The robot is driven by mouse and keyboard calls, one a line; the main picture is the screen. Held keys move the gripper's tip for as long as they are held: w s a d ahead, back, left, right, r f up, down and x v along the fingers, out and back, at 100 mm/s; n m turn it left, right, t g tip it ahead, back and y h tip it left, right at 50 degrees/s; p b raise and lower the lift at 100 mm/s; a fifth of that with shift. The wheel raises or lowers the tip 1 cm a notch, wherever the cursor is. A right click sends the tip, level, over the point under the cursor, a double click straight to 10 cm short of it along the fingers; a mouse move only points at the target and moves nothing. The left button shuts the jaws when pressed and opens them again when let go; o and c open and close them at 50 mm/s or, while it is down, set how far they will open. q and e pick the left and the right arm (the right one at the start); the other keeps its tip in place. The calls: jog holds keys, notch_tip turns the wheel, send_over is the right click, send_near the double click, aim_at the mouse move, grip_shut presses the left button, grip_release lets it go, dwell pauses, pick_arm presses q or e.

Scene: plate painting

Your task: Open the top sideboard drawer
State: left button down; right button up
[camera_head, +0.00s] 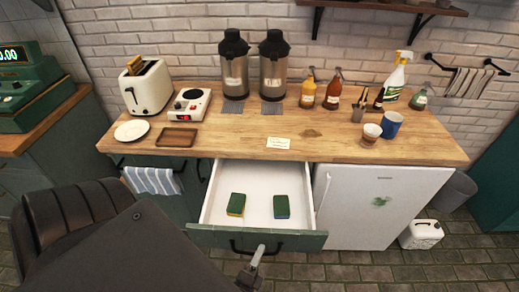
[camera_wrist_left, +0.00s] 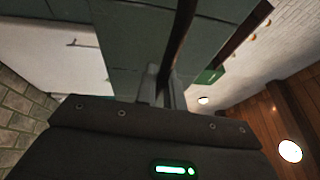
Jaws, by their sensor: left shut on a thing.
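The top sideboard drawer (camera_head: 217,207) is pulled well out, with its white interior showing. Its green front (camera_head: 300,240) carries a dark bar handle (camera_head: 236,248). My left gripper (camera_head: 256,258) is at the handle, in front of the drawer, and is shut on it. In the left wrist view the handle (camera_wrist_left: 181,40) runs between the fingers (camera_wrist_left: 161,88), against the green drawer front (camera_wrist_left: 130,45). A sponge with a green top and yellow base (camera_head: 236,204) and a green and blue one (camera_head: 281,206) lie inside the drawer. My right gripper is not in view.
The wooden counter (camera_head: 220,150) holds a toaster (camera_head: 146,88), a hot plate (camera_head: 189,105), two flasks, bottles and cups. A white fridge door (camera_head: 375,205) is right of the drawer. A striped towel (camera_head: 152,180) hangs at left. A canister (camera_head: 421,234) stands on the floor.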

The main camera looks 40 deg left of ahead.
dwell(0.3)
pick_arm(q)
jog(key=c, duration=1.5)
grip_release()
jog(key=shift+s, duration=0.1)
jog(key=b+v, duration=0.3)
jog(key=v, duration=0.7)
jog(key=shift+s+d, duration=0.25)
jog(key=shift+s, duration=0.05)
